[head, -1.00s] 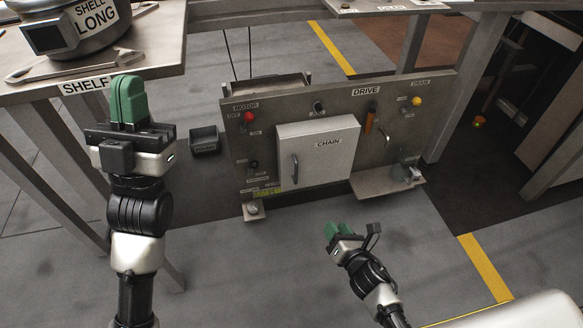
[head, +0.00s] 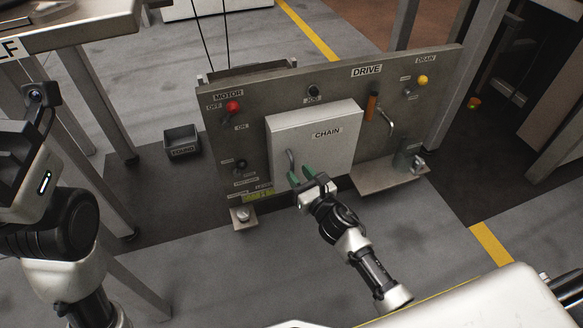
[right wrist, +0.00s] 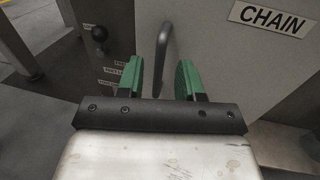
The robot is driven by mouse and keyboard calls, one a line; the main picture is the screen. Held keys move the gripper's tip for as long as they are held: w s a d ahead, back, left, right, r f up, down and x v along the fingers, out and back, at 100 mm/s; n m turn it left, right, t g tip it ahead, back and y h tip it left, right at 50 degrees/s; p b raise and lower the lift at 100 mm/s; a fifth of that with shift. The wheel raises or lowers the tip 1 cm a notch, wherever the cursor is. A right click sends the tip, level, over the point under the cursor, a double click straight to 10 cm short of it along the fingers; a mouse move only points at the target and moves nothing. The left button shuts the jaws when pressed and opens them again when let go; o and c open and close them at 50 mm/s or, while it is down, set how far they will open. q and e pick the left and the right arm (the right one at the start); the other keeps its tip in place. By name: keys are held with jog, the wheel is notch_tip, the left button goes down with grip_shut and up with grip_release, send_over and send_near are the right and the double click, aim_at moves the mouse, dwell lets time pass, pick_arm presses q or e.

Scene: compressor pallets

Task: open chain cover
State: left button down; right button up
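The chain cover (head: 330,139) is a light grey box door labelled CHAIN on the drive panel, and it looks closed. Its bar handle (head: 290,162) is on the cover's left side and also shows upright in the right wrist view (right wrist: 163,45). My right gripper (head: 302,177) is at the handle's lower end, with its green fingers apart. In the right wrist view, the handle's lower part lies between the fingers (right wrist: 161,80); I see no grip on it. My left gripper (head: 28,130) is only partly visible at the left edge, its fingers not visible.
The drive panel (head: 237,130) carries a red motor knob (head: 233,106), an orange handle (head: 371,106) and a yellow drain knob (head: 423,80). A small grey bin (head: 182,141) stands left of it. Table legs flank the panel. The floor in front is clear.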

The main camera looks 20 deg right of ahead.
aim_at(293, 167)
jog(key=shift+b+x, duration=0.45)
jog(key=shift+x, duration=1.65)
jog(key=shift+c, duration=0.3)
grip_shut()
